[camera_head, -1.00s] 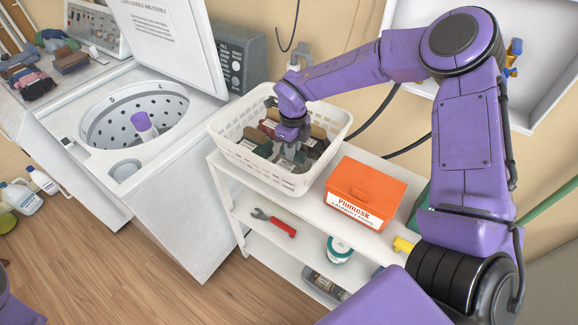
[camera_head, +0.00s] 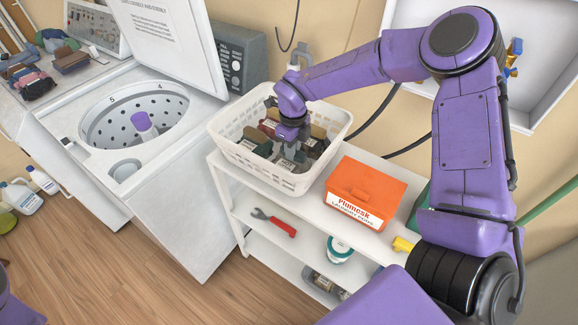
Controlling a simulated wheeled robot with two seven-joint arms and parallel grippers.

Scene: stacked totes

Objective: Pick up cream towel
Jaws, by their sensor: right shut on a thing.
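My right gripper (camera_head: 290,157) reaches down into the white laundry basket (camera_head: 262,172) on top of the white shelf cart. Its fingers are shut on a folded cloth low in the basket. The cloth is mostly hidden by the fingers and the basket wall, and I cannot clearly make out its colour or a cream towel. Several folded cloths in dark green, red and brown (camera_head: 318,131) lie around the gripper. Only a purple piece of my left arm shows at the lower left; its gripper is out of view.
An orange box (camera_head: 366,190) stands right of the basket on the cart top (camera_head: 317,205). An open washing machine (camera_head: 160,165) stands to the left, its lid raised. A red-handled wrench (camera_head: 273,222) and a white tub (camera_head: 339,249) are on lower shelves. Wooden floor is clear in front.

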